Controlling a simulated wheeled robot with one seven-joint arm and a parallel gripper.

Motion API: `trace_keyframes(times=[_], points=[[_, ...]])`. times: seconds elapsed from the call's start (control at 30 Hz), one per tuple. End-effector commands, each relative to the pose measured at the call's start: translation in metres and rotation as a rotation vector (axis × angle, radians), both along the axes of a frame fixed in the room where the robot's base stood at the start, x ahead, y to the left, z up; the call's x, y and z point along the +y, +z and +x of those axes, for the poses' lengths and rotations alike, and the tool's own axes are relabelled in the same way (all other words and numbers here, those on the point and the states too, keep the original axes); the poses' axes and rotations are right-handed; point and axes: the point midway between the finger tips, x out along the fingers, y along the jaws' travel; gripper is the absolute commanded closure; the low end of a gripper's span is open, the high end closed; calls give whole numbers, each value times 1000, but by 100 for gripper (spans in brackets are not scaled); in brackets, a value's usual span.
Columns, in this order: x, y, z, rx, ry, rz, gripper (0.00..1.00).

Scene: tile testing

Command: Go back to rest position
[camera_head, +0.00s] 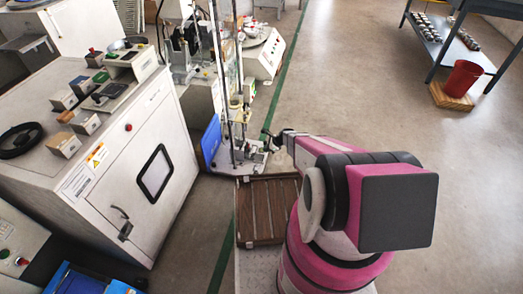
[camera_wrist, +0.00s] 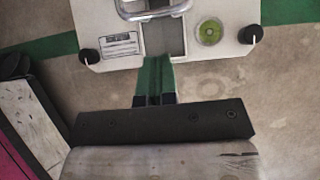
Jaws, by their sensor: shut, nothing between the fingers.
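My gripper (camera_head: 268,136) is at the end of my pink and black arm, in the middle of the head view, close to the base of a tall test machine (camera_head: 228,100) with upright rods. In the wrist view my gripper (camera_wrist: 155,72) shows at the middle with its fingers together and nothing held. Beyond the fingertips is a white machine front (camera_wrist: 205,50) with black knobs and a round green dial. Whether the fingers touch it cannot be told. My arm hides part of the floor.
A slatted wooden surface (camera_head: 272,208) lies below my arm. A large white cabinet (camera_head: 150,215) with loose devices on top stands at left. A red bucket (camera_head: 462,78) is by a dark rack (camera_head: 440,45) at upper right. The floor (camera_head: 350,75) between is clear.

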Motion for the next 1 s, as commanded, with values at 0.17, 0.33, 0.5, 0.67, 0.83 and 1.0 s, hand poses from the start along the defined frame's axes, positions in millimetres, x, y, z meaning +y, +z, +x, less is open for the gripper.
trace_keyframes(times=[0.17, 0.33, 0.5, 0.67, 0.83, 1.0], points=[[-23, 34, -9, -1, -2, 1, 100], [-40, 56, -14, -1, -1, 0, 100], [-50, 68, -16, 0, 0, 0, 100], [-53, 71, -16, 0, 0, 0, 100], [-52, 85, -23, -23, 46, -22, 100], [-46, 155, -59, -152, 336, -148, 100]])
